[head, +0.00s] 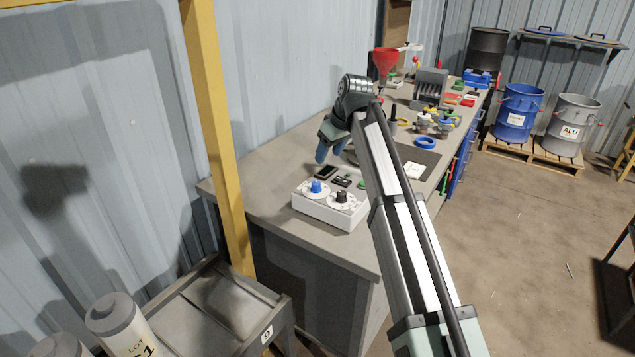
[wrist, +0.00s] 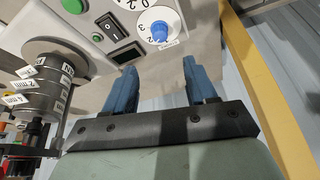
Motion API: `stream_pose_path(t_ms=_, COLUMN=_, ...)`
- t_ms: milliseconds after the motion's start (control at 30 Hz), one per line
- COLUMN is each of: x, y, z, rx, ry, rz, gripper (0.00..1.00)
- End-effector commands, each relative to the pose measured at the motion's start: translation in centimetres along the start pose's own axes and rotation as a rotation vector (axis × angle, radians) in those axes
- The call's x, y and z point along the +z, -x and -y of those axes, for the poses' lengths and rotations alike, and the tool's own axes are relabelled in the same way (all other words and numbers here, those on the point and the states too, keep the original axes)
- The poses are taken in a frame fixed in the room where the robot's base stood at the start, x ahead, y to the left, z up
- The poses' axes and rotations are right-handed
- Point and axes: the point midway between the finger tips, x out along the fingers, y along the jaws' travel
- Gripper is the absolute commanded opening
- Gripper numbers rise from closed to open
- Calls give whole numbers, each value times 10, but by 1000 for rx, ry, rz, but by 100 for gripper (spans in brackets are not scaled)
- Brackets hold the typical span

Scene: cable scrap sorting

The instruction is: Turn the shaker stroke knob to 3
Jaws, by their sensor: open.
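The white control box (head: 316,209) sits near the front end of the grey bench. It carries a blue knob (head: 316,186) and a black knob (head: 341,197), each on a white dial. In the wrist view the blue knob (wrist: 160,32) stands at the top centre, with a 3 and a 2 printed on its dial. The labels are too small to read, so I cannot tell which knob is the stroke knob. My gripper (head: 328,156) is open and empty above and behind the box. In the wrist view its blue fingers (wrist: 159,66) are apart, short of the blue knob.
The box also has a rocker switch (wrist: 110,27), a green button (wrist: 72,5) and a dark display (wrist: 127,54). A yellow post (head: 221,140) stands left of the box.

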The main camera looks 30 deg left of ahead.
Motion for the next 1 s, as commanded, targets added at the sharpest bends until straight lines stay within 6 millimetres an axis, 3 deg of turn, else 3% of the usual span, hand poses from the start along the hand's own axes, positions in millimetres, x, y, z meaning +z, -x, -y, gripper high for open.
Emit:
stream_pose_path(t_ms=167, x=0, y=-20, z=1, rx=-1, ry=0, rz=1, gripper=56)
stream_pose_path(t_ms=700, x=1, y=-110, z=0, rx=-1, ry=0, rz=2, gripper=56)
stream_pose_path(t_ms=1000, x=1, y=-134, z=0, rx=0, ry=1, rz=2, gripper=56)
